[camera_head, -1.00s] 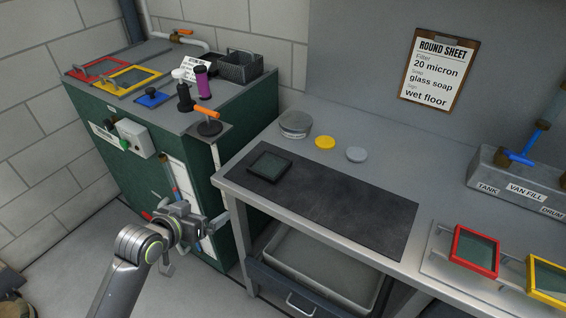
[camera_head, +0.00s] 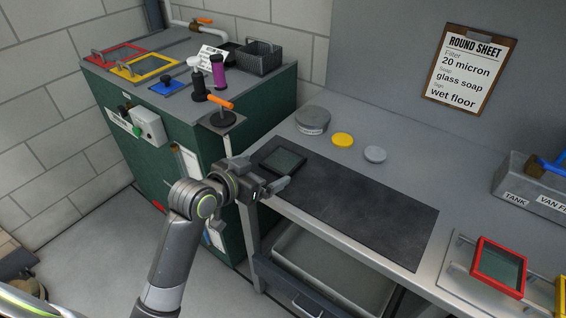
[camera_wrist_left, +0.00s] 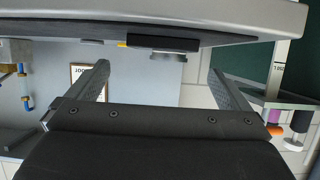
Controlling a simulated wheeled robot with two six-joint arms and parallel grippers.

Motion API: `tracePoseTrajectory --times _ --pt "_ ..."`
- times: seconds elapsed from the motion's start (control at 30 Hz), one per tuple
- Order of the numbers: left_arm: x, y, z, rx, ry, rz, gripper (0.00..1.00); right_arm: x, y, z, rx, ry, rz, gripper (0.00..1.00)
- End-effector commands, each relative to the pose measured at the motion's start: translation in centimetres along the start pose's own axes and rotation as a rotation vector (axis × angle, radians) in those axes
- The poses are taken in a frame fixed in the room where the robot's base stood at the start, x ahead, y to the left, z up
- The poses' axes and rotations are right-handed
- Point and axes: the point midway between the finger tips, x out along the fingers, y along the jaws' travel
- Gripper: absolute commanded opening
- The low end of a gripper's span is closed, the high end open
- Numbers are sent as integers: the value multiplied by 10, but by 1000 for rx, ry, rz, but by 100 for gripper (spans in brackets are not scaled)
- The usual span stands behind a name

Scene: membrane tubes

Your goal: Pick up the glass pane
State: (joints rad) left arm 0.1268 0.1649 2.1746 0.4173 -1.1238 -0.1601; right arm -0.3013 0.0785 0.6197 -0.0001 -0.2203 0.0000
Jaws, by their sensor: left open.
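A small pane with dark glass and a black frame (camera_head: 284,159) lies flat on the dark mat (camera_head: 365,205), at the mat's left end near the bench's front edge. In the left wrist view a black slab (camera_wrist_left: 163,43), apparently the same pane seen edge-on, sits ahead of the fingers. My left gripper (camera_head: 277,187) is at the bench's front edge, just in front of the pane. Its two fingers stand wide apart with nothing between them, also in the left wrist view (camera_wrist_left: 162,75). My right gripper is not in view.
A grey tin (camera_head: 312,120), a yellow lid (camera_head: 342,140) and a grey lid (camera_head: 375,154) stand behind the mat. A red-framed pane (camera_head: 498,267) is in a rack at right. The green cabinet (camera_head: 170,150) stands left of the bench. The mat's right part is clear.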

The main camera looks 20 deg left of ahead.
Motion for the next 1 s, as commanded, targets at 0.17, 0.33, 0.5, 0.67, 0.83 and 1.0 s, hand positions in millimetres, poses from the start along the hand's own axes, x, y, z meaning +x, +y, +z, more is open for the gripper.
tracePoseTrajectory --times 0.17,0.33,0.5,0.67,0.83,1.0 --pt "20 0 0 -1 0 0 100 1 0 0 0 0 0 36" --pt "27 -1 -1 0 1 0 100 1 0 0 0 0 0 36" --pt "49 -2 -2 -2 0 1 100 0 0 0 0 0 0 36" --pt "67 -2 -2 -1 1 -1 100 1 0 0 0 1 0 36" --pt "74 -2 -1 0 1 -1 100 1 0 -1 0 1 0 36" --pt "74 -2 -1 0 1 -1 100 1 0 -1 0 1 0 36"
